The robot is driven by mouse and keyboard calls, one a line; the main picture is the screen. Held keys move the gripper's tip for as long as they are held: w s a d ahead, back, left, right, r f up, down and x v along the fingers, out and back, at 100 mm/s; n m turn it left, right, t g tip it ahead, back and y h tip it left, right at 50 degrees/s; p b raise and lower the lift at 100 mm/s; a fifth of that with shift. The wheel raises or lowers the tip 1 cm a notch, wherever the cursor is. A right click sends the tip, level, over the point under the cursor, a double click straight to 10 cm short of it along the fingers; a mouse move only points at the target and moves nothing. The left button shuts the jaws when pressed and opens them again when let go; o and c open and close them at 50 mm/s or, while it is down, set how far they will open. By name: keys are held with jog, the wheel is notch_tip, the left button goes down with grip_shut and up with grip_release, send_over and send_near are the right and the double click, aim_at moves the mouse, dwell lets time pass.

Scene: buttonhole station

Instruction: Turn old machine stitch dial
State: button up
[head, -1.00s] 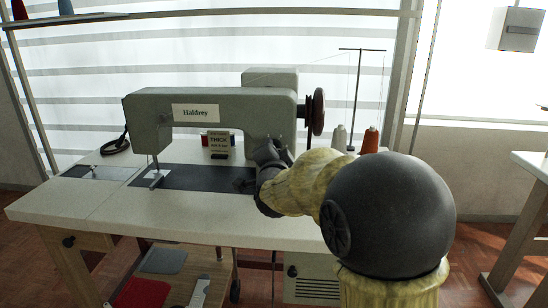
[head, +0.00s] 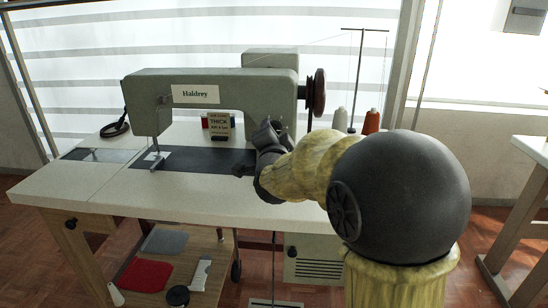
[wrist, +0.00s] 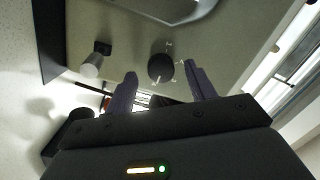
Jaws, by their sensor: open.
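The old grey sewing machine (head: 215,112), labelled "Haldrey", stands on a white table (head: 100,205). The dark round stitch dial (wrist: 162,67) shows in the wrist view on the machine's pale face, with small white marks around it. In the head view my arm and gripper hide the dial. My gripper (head: 256,148) is near the lower right part of the machine. In the wrist view my gripper (wrist: 160,70) is open, its two purple fingers on either side of the dial in the picture. I cannot tell whether they touch it.
A pale peg-like part (wrist: 93,65) sticks out left of the dial. A small "THICK" sign (head: 218,122) stands behind the machine's arm. A handwheel (head: 319,93) and thread cones (head: 371,121) are to the right. A lower shelf holds a red cloth (head: 146,275).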

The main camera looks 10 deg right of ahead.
jog(key=p+v, duration=0.2)
jog(key=v, duration=1.4)
jog(key=shift+d, duration=0.1)
